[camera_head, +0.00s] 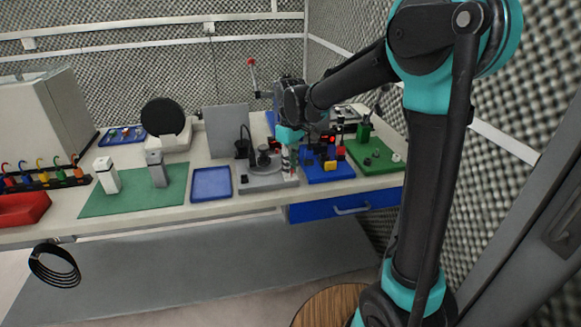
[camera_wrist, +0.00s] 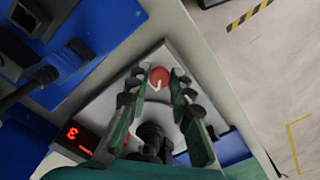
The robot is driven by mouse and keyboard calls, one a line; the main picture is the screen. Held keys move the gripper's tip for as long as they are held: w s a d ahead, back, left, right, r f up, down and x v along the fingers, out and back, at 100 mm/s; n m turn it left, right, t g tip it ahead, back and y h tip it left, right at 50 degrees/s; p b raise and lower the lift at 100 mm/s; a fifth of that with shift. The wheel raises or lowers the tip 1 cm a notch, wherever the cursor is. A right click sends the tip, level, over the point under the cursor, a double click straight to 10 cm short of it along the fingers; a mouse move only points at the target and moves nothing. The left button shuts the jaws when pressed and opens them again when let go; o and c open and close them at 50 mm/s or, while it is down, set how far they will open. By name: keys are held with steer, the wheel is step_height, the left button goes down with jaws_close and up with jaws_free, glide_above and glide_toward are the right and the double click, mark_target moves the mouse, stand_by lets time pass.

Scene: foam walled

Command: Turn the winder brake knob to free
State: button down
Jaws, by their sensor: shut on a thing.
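The winder (camera_head: 262,181) is a grey base with a round plate on the bench. It also shows in the wrist view (camera_wrist: 188,62). Its red round brake knob (camera_wrist: 158,77), with a white pointer mark, sits between the fingertips of my gripper (camera_wrist: 158,84). My gripper is shut on the knob, one finger on each side. In the head view my gripper (camera_head: 290,158) points down over the winder's right end, and the knob is not clear there. A small display (camera_wrist: 76,138) with a red digit lies at lower left in the wrist view.
A blue board (camera_head: 345,172) with coloured blocks stands close right of the winder; a blue part with a dark cable (camera_wrist: 45,72) is close in the wrist view. A blue tray (camera_head: 212,196) is to the left. A green mat (camera_head: 385,166) with parts is farther right.

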stand_by(0.3)
steer(key=c, duration=1.3)
jaws_free()
step_height(320, 180, up, 12)
steer(key=shift+r, duration=0.1)
steer(key=s+d+f+m+t, duration=0.1)
steer(key=s+d+f+m, duration=0.2)
steer(key=s+d+f, duration=0.3)
steer(key=s+d+f+m+t, duration=0.1)
steer(key=s+d+f+m, duration=0.3)
steer(key=s+d+f, duration=0.2)
steer(key=s+d+f+m+t, duration=0.2)
steer(key=s+d+f+m, duration=0.2)
steer(key=d+f, duration=0.6)
steer(key=shift+s+d, duration=0.35)
steer(key=shift+s, duration=0.35)
steer(key=shift+s+d, duration=0.35)
steer(key=shift+s, duration=0.3)
